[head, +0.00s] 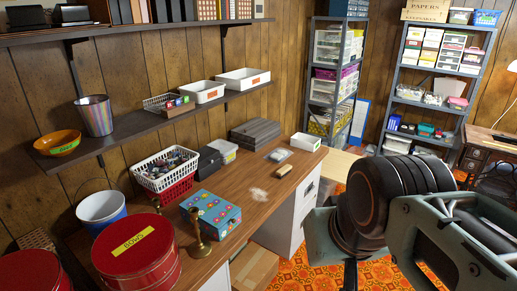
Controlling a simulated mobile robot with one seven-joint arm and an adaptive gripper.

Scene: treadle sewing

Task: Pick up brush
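A small tan block-shaped thing, which looks like the brush (284,170), lies on the wooden desk (232,238) near its right side. It is small in the picture, and its bristles cannot be made out. Nothing is seen touching it from above. Parts of my own arm fill the lower right of the head view, to the right of the desk. My gripper's fingers cannot be made out in this view, so what they hold is not shown.
A pale patch of powder or lint (258,194) lies near the brush. A blue patterned box (211,213), brass candlesticks (197,234) and a red tin (137,255) stand left. A white tray (306,142) sits at the back right. Clear desk surrounds the brush.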

